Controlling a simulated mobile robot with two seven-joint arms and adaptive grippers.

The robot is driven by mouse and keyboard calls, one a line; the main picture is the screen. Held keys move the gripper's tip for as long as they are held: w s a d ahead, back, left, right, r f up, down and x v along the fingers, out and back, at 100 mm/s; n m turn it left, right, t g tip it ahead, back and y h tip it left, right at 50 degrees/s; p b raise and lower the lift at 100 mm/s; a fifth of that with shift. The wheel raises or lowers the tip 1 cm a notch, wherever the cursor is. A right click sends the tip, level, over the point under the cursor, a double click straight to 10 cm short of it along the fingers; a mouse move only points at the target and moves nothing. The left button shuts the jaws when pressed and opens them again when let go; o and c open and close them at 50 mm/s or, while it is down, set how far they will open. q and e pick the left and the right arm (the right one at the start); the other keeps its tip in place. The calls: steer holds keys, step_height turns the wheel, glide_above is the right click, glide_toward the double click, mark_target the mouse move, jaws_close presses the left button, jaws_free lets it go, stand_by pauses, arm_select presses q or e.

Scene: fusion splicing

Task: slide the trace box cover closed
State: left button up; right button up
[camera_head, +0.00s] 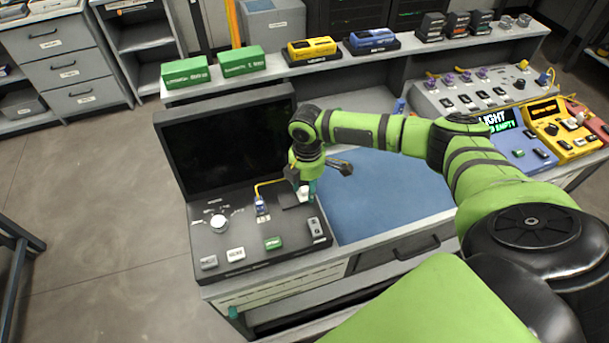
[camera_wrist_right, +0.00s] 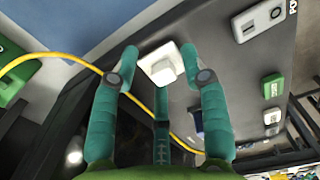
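The trace box (camera_head: 260,240) is a dark console with an upright black screen, at the left end of the bench. A small dark cover plate (camera_head: 288,201) lies on its top at the right, with a white block (camera_head: 304,192) on it. The white block also shows in the right wrist view (camera_wrist_right: 162,65). My right gripper (camera_head: 303,183) points down at the block. In the right wrist view its teal fingers (camera_wrist_right: 158,70) are apart, one on each side of the block; I cannot see firm contact. My left gripper is not recognisable in any view.
A yellow cable (camera_head: 268,184) runs beside my right gripper to a small blue-and-white connector (camera_head: 261,206). A white knob (camera_head: 219,223) and a green button (camera_head: 273,243) sit on the console. A blue mat (camera_head: 380,195) lies clear to the right. A shelf (camera_head: 330,65) runs behind.

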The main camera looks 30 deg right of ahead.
mark_target(307, 188)
steer(key=shift+a, duration=0.1)
steer(key=shift+w+r, duration=0.1)
steer(key=shift+r, duration=0.1)
step_height(307, 188, up, 12)
steer(key=shift+f, duration=0.2)
stand_by(0.5)
